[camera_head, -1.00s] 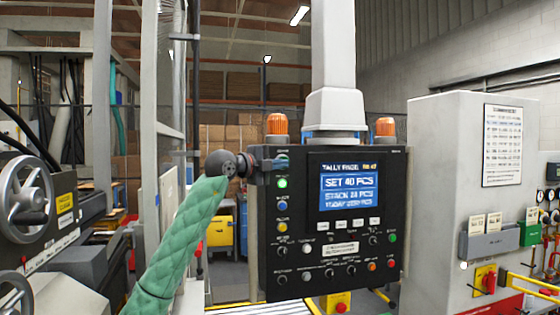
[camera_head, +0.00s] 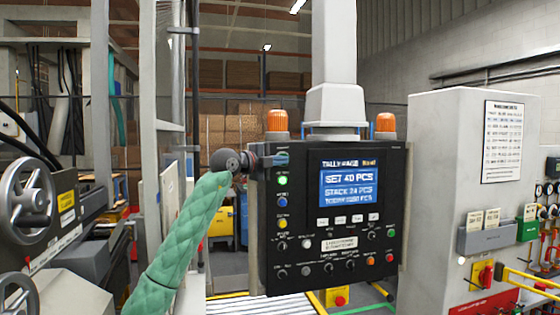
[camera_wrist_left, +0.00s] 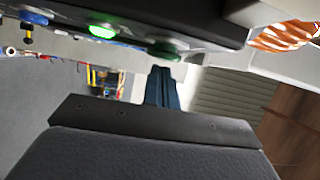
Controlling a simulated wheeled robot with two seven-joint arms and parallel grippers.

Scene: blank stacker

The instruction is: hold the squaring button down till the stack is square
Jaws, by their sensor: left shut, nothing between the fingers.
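The black control panel (camera_head: 330,250) hangs in front of me with a column of buttons down its left side. My left gripper (camera_head: 282,159) is shut and empty, its blue fingers at the top of that column. In the left wrist view the fingertips (camera_wrist_left: 163,72) are right by a dark green button (camera_wrist_left: 165,48); I cannot tell whether they press it. A lit green button (camera_head: 282,181) is just below; it also shows in the wrist view (camera_wrist_left: 103,30). The button labels are too small to read. The stack is not in view. My right gripper is not in view.
The panel's screen (camera_head: 349,188) reads "SET 40 PCS" above a stack count. Blue (camera_head: 282,202) and yellow (camera_head: 282,224) buttons sit below the lit green one. Orange beacons (camera_head: 277,121) top the panel. A handwheel machine (camera_head: 27,195) stands left, a grey cabinet (camera_head: 450,150) right.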

